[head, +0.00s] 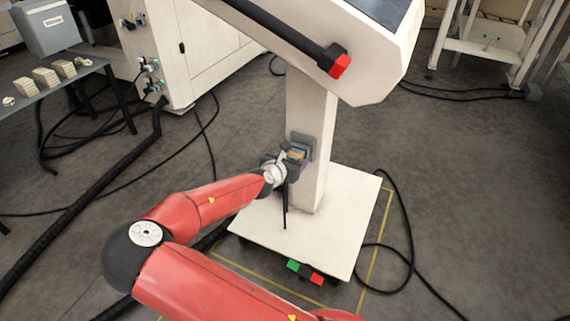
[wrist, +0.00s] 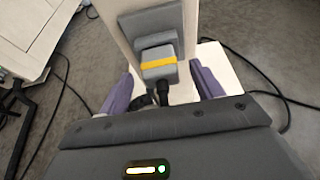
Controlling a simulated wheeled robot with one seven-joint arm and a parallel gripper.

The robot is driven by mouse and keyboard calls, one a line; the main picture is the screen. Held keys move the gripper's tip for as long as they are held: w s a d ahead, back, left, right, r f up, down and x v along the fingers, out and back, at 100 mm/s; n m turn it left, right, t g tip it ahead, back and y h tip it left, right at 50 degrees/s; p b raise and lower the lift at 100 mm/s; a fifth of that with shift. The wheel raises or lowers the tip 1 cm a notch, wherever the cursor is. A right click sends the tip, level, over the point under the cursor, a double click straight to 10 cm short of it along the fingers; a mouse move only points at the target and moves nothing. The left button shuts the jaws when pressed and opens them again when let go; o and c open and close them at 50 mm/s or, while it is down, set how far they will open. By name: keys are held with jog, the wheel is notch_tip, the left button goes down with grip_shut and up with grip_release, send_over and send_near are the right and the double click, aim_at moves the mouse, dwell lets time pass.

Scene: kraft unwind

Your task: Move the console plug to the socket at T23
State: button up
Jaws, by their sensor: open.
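The console plug (wrist: 158,64) is a grey block with a yellow band. It sits in a grey plate on the console's column, with a black cable leaving its lower end. In the head view the plug (head: 296,154) is partly hidden by my wrist. My gripper (wrist: 160,90) is open, one purple finger on each side, with the plug ahead between them and no visible contact. In the head view my gripper (head: 288,165) is at the column. I cannot make out a T23 label or its socket.
The console column (head: 307,120) stands on a white base (head: 335,235) with green and red parts at its front edge. A console panel with a red-ended black bar (head: 338,65) overhangs. Black cables (head: 405,230) lie on the floor. A table (head: 60,75) with small blocks stands at left.

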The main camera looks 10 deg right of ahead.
jog(key=shift+x, duration=0.8)
jog(key=c, duration=1.3)
jog(key=shift+o, duration=0.2)
jog(key=shift+s+a, duration=0.1)
jog(key=shift+s+a+p, duration=0.65)
jog(key=shift+s+a, duration=0.2)
jog(key=shift+s, duration=0.3)
jog(key=shift+s+a+p, duration=0.6)
jog(key=shift+s+a, duration=0.3)
jog(key=shift+s, duration=0.3)
